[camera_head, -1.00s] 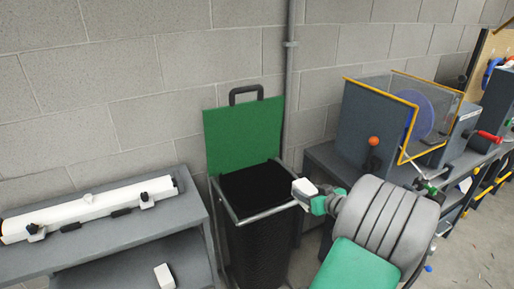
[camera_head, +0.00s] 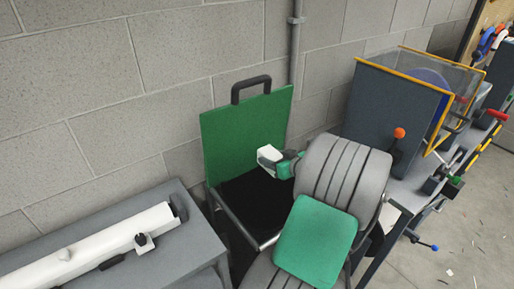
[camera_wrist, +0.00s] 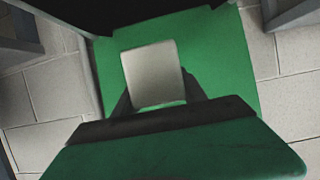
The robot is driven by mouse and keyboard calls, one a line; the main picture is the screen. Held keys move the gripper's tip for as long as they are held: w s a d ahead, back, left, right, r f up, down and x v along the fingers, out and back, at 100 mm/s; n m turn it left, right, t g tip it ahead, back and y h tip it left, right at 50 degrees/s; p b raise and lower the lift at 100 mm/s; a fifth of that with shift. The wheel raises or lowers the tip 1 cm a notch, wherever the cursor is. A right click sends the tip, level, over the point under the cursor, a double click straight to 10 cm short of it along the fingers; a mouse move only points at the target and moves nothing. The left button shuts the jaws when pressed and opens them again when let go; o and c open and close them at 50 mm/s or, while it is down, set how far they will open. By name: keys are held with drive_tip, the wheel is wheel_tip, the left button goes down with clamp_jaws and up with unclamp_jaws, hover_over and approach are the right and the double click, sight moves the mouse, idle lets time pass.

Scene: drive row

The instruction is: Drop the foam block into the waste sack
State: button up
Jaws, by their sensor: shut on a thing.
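The white foam block (camera_head: 269,156) is held in my gripper (camera_head: 277,163), which is shut on it. In the head view they appear above the opening of the waste sack (camera_head: 250,196), in front of its raised green lid (camera_head: 247,130). The sack is black inside, in a grey metal frame, and my arm covers its right side. In the wrist view the block (camera_wrist: 153,72) sits between the dark fingers, with the green lid (camera_wrist: 225,60) behind it. How high the block is above the sack rim is hard to tell.
A grey bench (camera_head: 185,265) with a long white tube (camera_head: 92,246) stands at left. At right is a grey machine (camera_head: 392,105) with an orange knob and a yellow-edged guard. A block wall with a vertical pipe (camera_head: 296,50) rises behind. Open floor (camera_head: 470,235) lies at far right.

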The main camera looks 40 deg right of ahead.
drive_tip(key=shift+w, duration=0.25)
drive_tip(key=shift+f, duration=0.3)
wheel_tip(320, 180, down, 5)
drive_tip(key=b, duration=0.2)
drive_tip(key=shift+f+b, duration=0.2)
drive_tip(key=shift+b, duration=0.1)
drive_tip(key=o, duration=1.4)
drive_tip(key=shift+s, duration=0.1)
drive_tip(key=v, duration=0.7)
drive_tip(key=shift+s+r+b, duration=0.2)
drive_tip(key=shift+s+b, duration=0.15)
drive_tip(key=shift+s+a, duration=0.1)
